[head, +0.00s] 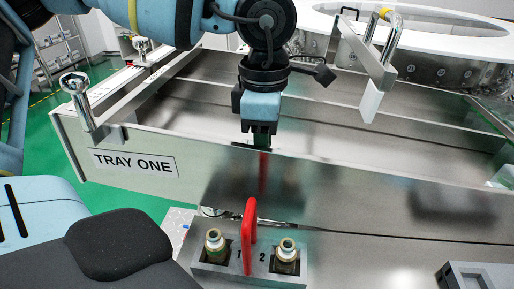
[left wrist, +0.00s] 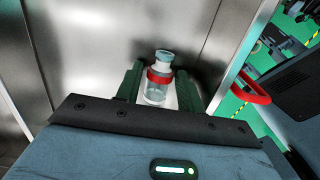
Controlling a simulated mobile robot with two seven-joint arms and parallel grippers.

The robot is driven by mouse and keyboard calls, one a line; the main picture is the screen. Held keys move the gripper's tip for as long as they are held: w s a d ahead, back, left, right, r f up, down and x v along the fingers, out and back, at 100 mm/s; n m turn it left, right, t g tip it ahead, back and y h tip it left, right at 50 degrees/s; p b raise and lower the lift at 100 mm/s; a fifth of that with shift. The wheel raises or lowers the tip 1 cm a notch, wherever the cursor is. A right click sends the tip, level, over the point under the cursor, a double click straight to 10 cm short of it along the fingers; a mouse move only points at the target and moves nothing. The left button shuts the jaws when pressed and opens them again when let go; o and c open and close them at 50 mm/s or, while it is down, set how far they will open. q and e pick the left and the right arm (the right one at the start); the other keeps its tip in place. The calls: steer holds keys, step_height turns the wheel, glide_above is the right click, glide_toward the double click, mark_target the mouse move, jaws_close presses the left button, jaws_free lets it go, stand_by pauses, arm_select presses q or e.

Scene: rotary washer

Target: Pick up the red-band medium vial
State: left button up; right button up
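The red-band vial (left wrist: 157,88) is clear with a pale cap and a red ring around its neck. In the left wrist view it stands upright by the metal wall, between the two dark green fingers of my left gripper (left wrist: 159,86). Narrow pale gaps seem to show beside the vial, so the fingers look open around it. In the head view my left gripper (head: 262,136) points down inside the tray labelled TRAY ONE (head: 134,161). The tray's front wall hides the fingertips and the vial there. My right gripper is not seen.
In front of the tray, a grey holder (head: 216,276) with a red handle (head: 249,236) carries two small bottles, in slots marked 1 and 2. Metal brackets (head: 378,75) rise at the tray's edges. A white round machine rim (head: 420,22) is behind. The tray's right part looks clear.

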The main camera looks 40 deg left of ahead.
arm_select(q)
steer(key=c, duration=0.8)
steer(key=shift+o, duration=0.2)
step_height(320, 180, up, 10)
